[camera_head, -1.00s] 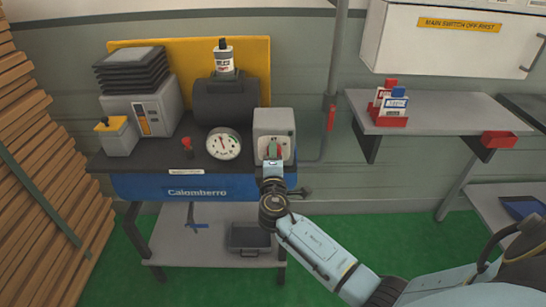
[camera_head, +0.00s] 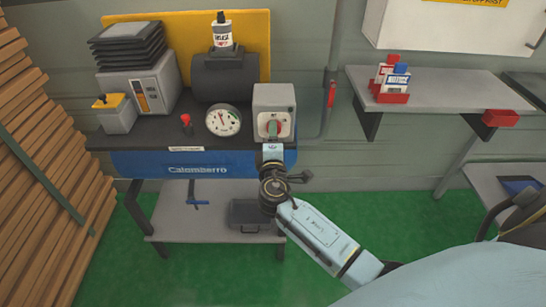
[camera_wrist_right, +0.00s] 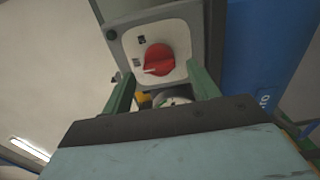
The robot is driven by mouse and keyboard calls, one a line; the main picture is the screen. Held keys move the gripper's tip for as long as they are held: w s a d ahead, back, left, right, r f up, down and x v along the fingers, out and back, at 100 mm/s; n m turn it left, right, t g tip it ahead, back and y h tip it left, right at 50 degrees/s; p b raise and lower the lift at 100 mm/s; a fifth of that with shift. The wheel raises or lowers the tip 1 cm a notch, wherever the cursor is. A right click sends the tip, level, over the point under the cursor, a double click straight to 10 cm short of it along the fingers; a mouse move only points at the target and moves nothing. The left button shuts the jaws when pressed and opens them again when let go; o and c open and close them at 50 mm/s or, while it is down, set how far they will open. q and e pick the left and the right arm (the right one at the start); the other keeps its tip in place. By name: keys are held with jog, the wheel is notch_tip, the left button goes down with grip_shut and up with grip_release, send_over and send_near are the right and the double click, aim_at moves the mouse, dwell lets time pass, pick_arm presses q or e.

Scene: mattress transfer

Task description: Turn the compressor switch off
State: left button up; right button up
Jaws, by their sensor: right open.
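The compressor switch is a red knob (camera_wrist_right: 159,60) on a white plate of a grey box (camera_head: 273,98) at the right end of the compressor. In the right wrist view its white pointer mark faces lower left. My right gripper (camera_wrist_right: 160,76) is open, with its green fingers apart on either side below the knob. The knob is not clamped; whether a finger touches the plate I cannot tell. In the head view my right gripper (camera_head: 272,137) is in front of the switch and partly covers it. My left gripper is not in view.
The compressor's blue tank (camera_head: 200,164) lies under the dark top with a round gauge (camera_head: 223,120). A small red knob (camera_head: 186,121) stands left of the gauge. A shelf (camera_head: 440,95) with boxes is to the right. A grey pipe (camera_head: 331,60) runs down beside the switch box.

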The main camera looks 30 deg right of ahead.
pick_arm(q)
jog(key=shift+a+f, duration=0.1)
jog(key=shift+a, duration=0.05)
pick_arm(e)
jog(key=v, duration=1)
jog(key=shift+s+a, duration=0.2)
jog(key=shift+s, duration=0.15)
jog(key=s+a+f+m+g+y, duration=0.1)
jog(key=s+f+g+y, duration=0.4)
jog(key=f, duration=1.1)
jog(key=s+a+f+g+y, duration=0.15)
jog(key=s+f, duration=0.45)
jog(key=f, duration=0.9)
jog(key=s+f+m+g+y, duration=0.1)
jog(key=s+f, duration=0.4)
jog(key=s, duration=0.5)
jog(key=s+d+f+m+g+y, duration=0.1)
jog(key=s+f+m+g, duration=0.3)
jog(key=s, duration=0.6)
jog(key=s+f+m+g+y, duration=0.1)
jog(key=s+f+m+g, duration=0.1)
jog(key=s+f, duration=0.5)
jog(key=s+m, duration=0.1)
jog(key=s, duration=0.2)
jog(key=shift+s+d+f+g, duration=0.25)
jog(key=shift+d+f+g, duration=0.05)
jog(key=shift+f+g, duration=0.1)
